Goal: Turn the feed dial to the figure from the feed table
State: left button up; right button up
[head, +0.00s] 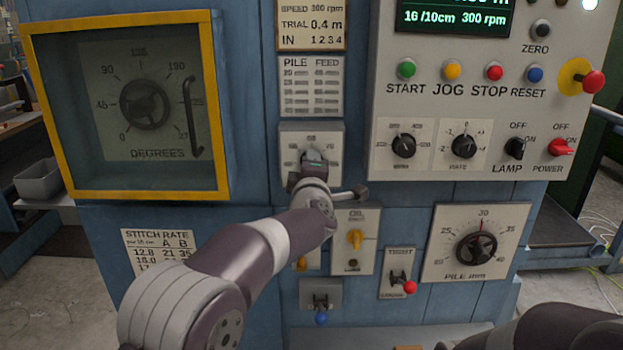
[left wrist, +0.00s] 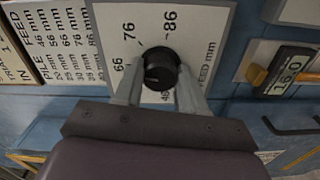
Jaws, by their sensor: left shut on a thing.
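The feed dial is a black round knob (left wrist: 160,67) on a pale plate (left wrist: 215,28) marked 66, 76, 86 and FEED mm. A light mark shows on the knob's lower left; its exact reading is unclear. In the head view the plate (head: 333,143) is partly hidden by my left gripper (head: 313,160). My left gripper is shut on the knob, one finger on each side. The feed table (head: 311,86), headed PILE and FEED, is just above the dial; it also shows in the left wrist view (left wrist: 62,45). My right gripper is out of view.
A pile dial (head: 476,248) with a red 30 at its top is at lower right. A yellow-framed window (head: 215,100) stands at left.

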pick_arm(q)
jog(key=shift+f+n+b, duration=0.1)
jog(key=shift+n+b, duration=0.35)
jog(key=shift+n, duration=0.25)
jog(key=o, duration=1.1)
jog(key=s+b, duration=0.2)
jog(key=s, duration=1)
jog(key=shift+s, duration=0.35)
